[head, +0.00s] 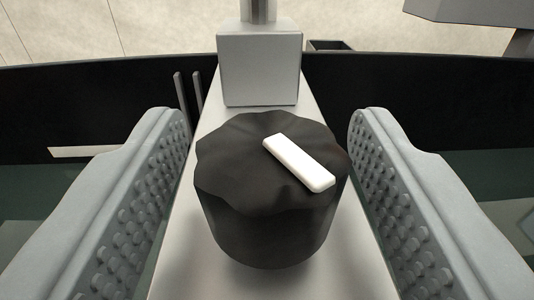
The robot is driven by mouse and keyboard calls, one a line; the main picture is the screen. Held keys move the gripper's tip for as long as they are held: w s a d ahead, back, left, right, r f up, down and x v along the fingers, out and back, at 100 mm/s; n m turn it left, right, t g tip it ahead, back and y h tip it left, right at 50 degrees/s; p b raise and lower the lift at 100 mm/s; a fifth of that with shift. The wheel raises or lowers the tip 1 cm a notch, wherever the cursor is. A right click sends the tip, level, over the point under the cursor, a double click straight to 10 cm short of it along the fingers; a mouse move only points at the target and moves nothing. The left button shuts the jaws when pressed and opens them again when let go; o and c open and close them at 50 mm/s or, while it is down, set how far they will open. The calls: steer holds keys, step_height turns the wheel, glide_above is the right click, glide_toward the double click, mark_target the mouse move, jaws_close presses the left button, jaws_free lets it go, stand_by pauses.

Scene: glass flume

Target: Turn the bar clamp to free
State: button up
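The bar clamp's black lobed knob (235,200) stands upright on a pale grey bar (185,245) in the middle of the head view. A white pointer strip (299,163) on its top runs from upper left to lower right. My gripper (268,150) is open, with one studded finger on each side of the knob. A gap shows between the knob and the left finger. The right finger is close to the knob's right edge; I cannot tell whether they touch. No markings for the knob's positions are visible.
A grey block (259,68) with a post rises from the bar behind the knob. A black rail (420,95) crosses behind it, with two thin grey rods (184,100) at the left. A grey overhanging part (475,12) is at the upper right. Dark green glassy areas lie on both sides.

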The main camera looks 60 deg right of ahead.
mark_target(267, 146)
steer(key=shift+r, duration=0.1)
step_height(267, 146, up, 10)
steer(key=shift+f, duration=0.15)
stand_by(0.5)
steer(key=s+a+f+n+t+y, duration=0.2)
steer(key=s+a+f+y, duration=0.1)
steer(key=s+a+f, duration=0.3)
steer(key=s+a+f+n+t+y, duration=0.2)
steer(key=s+a+f+t, duration=0.15)
steer(key=s, duration=0.55)
steer(key=shift+g, duration=0.45)
steer(key=x, duration=1.7)
steer(key=shift+w+d+f, duration=0.15)
steer(key=shift+w, duration=0.2)
steer(key=c, duration=0.9)
